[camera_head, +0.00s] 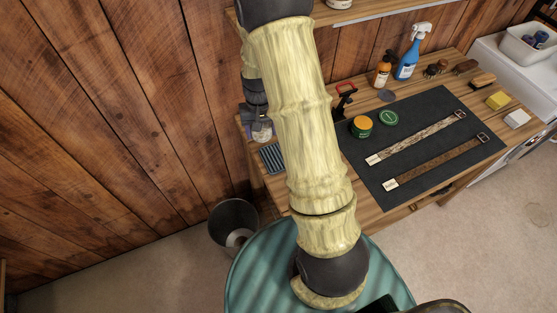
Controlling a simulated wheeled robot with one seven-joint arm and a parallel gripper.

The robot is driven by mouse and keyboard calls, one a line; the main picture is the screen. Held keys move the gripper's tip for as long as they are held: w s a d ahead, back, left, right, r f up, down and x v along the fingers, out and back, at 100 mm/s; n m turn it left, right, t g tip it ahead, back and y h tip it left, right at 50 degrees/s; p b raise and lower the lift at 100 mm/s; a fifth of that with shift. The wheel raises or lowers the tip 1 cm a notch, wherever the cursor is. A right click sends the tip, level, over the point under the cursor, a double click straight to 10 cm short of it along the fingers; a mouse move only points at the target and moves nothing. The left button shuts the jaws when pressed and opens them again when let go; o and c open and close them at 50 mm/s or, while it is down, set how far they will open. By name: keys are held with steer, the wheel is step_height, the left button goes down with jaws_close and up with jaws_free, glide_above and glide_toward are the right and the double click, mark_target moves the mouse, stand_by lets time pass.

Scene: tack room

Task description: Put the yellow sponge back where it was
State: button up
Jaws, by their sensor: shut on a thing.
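A yellow block that looks like the yellow sponge (498,100) lies at the right end of the wooden bench (452,72), off the dark mat. A white block (517,118) lies just in front of it, to its lower right. My arm crosses the middle of the picture from top to bottom and hides the left part of the bench.
The dark mat (420,105) bears two straps (430,135) (440,163), a green-and-orange tin (361,127) and a green lid (388,118). Behind stand an amber bottle (382,72), a blue spray bottle (407,66) and brushes (466,66). A bin (233,222) stands left; a white sink (515,65) right.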

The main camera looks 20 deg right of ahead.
steer(key=d+m, duration=0.1)
steer(key=s+d+b, duration=0.1)
steer(key=d, duration=0.1)
steer(key=s+d+f+m+b, duration=0.1)
steer(key=shift+s+d+m, duration=0.15)
steer(key=shift+d+m, duration=0.1)
steer(key=shift+m, duration=0.05)
steer(key=shift+f, duration=0.1)
steer(key=shift+f, duration=2.9)
steer(key=shift+f, duration=0.1)
steer(key=shift+f+p, duration=0.6)
steer(key=shift+f, duration=1.4)
